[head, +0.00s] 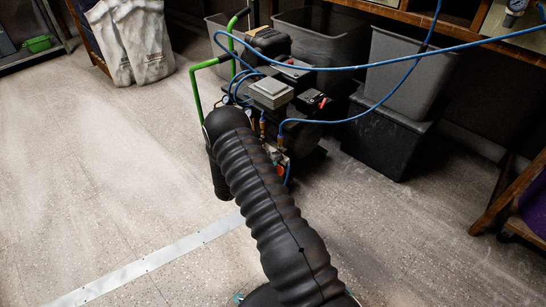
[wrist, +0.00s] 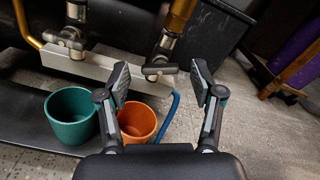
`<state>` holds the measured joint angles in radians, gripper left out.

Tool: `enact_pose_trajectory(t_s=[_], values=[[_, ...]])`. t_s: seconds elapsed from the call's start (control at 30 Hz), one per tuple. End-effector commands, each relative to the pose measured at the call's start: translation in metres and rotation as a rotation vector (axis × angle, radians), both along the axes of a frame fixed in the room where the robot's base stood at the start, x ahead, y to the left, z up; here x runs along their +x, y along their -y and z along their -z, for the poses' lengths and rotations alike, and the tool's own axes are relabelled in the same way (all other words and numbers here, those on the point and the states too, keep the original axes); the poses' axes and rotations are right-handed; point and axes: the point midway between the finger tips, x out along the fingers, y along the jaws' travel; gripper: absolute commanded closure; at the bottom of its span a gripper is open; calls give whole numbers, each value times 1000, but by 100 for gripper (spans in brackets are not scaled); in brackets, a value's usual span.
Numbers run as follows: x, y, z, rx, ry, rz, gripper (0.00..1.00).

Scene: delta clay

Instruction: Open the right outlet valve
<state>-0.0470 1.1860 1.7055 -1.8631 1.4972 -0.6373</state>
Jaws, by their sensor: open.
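In the wrist view, the right outlet valve (wrist: 160,69) is a grey metal valve with a short T-shaped handle, at the right end of a pale metal manifold bar (wrist: 105,69). Its handle lies roughly crosswise in the picture. The left valve (wrist: 70,41) sits farther along the bar. My gripper (wrist: 161,75) is open and empty, its fingers on either side of the right valve's handle in the picture. I cannot tell how deep the handle is between them; no contact shows. In the head view, the compressor (head: 270,92) with its green frame is partly hidden by my arm, as is the manifold.
A teal pot (wrist: 72,115) and an orange pot (wrist: 137,120) stand below the manifold. A blue hose (wrist: 171,118) hangs near the right valve. Floor at the left is clear.

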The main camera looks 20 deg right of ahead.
Motion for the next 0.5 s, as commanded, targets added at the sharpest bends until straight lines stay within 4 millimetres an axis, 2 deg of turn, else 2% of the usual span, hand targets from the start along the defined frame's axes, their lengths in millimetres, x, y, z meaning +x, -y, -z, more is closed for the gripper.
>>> enact_pose_trajectory(t_s=[0.13,0.4,0.5], values=[[2,7,0,0,0,0,33],[3,7,0,0,0,0,33],[3,7,0,0,0,0,58]])
